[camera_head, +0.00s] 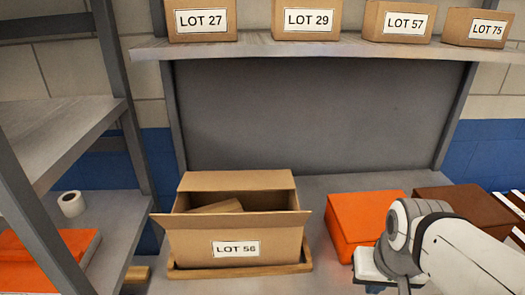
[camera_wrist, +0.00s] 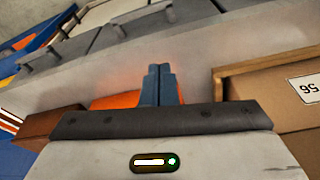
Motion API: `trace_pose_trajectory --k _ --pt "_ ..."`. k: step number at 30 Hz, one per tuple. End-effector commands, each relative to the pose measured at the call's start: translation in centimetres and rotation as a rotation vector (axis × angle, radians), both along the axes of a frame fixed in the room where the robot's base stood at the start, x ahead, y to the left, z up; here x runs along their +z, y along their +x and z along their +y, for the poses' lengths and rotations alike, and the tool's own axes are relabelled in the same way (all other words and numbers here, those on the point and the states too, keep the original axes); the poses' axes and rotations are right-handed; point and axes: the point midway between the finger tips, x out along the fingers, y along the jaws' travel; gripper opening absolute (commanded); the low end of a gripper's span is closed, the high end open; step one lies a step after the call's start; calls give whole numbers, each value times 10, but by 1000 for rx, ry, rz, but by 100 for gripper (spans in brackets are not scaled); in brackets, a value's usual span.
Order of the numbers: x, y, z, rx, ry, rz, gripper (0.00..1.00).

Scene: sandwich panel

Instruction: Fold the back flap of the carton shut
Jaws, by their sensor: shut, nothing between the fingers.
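The carton (camera_head: 235,240), labelled LOT 56, stands open-topped on a wooden tray (camera_head: 190,272) in the head view. Its back flap (camera_head: 235,181) stands up along the far edge. A smaller brown item (camera_head: 217,207) shows inside. My gripper (camera_wrist: 160,82) is shut and empty, its two blue fingers together in the wrist view. It is to the right of the carton and apart from it. The carton side (camera_wrist: 295,98) and the tray edge (camera_wrist: 218,85) show at the right of the wrist view. The fingertips are hidden in the head view.
An orange box (camera_head: 360,215) and a brown box (camera_head: 455,203) stand right of the carton, near my arm. A shelf with several labelled boxes (camera_head: 308,20) is above. A side shelf (camera_head: 60,130) is at left, with a white roll (camera_head: 71,203).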

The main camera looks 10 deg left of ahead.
Motion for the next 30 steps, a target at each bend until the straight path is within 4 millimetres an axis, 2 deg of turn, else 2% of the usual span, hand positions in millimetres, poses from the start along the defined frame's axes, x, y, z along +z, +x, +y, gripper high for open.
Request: trace_pose_trajectory --k 10,14,17,20,21,24,27,30 --pt "3 2 1 3 0 -1 0" --pt "29 26 15 21 1 2 0" --pt "67 63 44 54 3 3 0" --pt "109 104 91 97 3 8 0" --pt "125 119 113 112 3 9 0" --pt "157 147 170 146 1 11 0" --pt "181 164 224 170 2 10 0" --pt "196 171 265 187 1 6 0"
